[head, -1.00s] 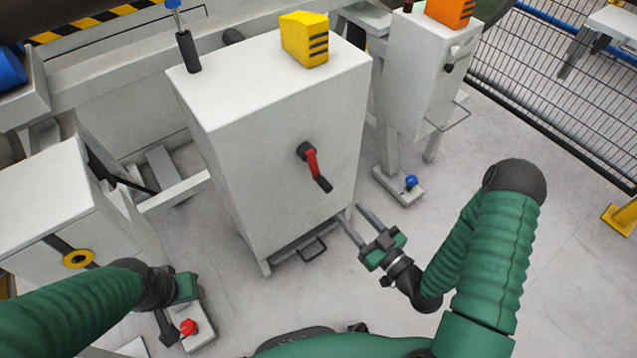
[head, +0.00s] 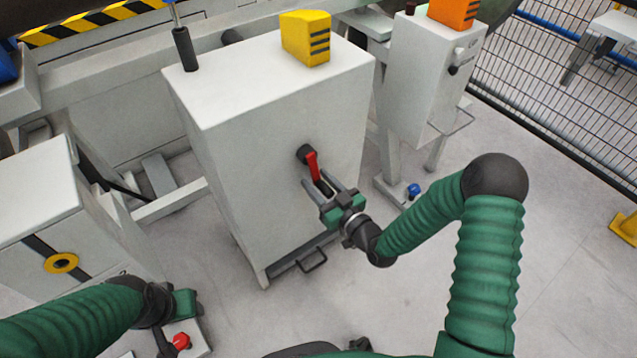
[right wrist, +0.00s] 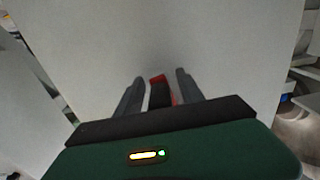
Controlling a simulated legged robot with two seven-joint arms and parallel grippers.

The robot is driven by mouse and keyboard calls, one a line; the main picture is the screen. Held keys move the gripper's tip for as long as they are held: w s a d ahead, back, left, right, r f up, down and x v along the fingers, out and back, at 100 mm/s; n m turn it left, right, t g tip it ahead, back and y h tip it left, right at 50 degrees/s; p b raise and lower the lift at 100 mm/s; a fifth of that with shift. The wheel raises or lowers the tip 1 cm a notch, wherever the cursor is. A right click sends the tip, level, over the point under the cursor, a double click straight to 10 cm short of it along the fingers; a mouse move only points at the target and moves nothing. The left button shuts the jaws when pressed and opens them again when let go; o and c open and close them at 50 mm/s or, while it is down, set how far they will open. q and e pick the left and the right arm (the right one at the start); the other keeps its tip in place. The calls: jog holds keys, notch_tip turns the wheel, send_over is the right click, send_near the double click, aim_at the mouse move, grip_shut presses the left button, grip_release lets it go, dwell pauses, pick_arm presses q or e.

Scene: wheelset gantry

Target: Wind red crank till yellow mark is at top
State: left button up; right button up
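The red crank (head: 312,165) sits on the front face of the white cabinet (head: 250,165), its arm hanging down and slightly right from a black hub. My right gripper (head: 325,185) is open, with its two fingers on either side of the crank's black handle. In the right wrist view the crank (right wrist: 158,79) shows between the two spread fingers (right wrist: 155,92), with visible gaps beside it. I cannot make out a yellow mark on the crank. My left gripper (head: 175,318) is low at the left, away from the crank; its fingers are not clear.
A yellow block (head: 306,38) with dark stripes stands on the cabinet top. A loop handle (head: 311,260) sticks out low on the cabinet. A red button pedal (head: 181,341) is near my left gripper, a blue one (head: 413,190) to the right.

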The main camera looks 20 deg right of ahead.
grip_shut()
jog(key=shift+f, duration=0.1)
dwell(1.1)
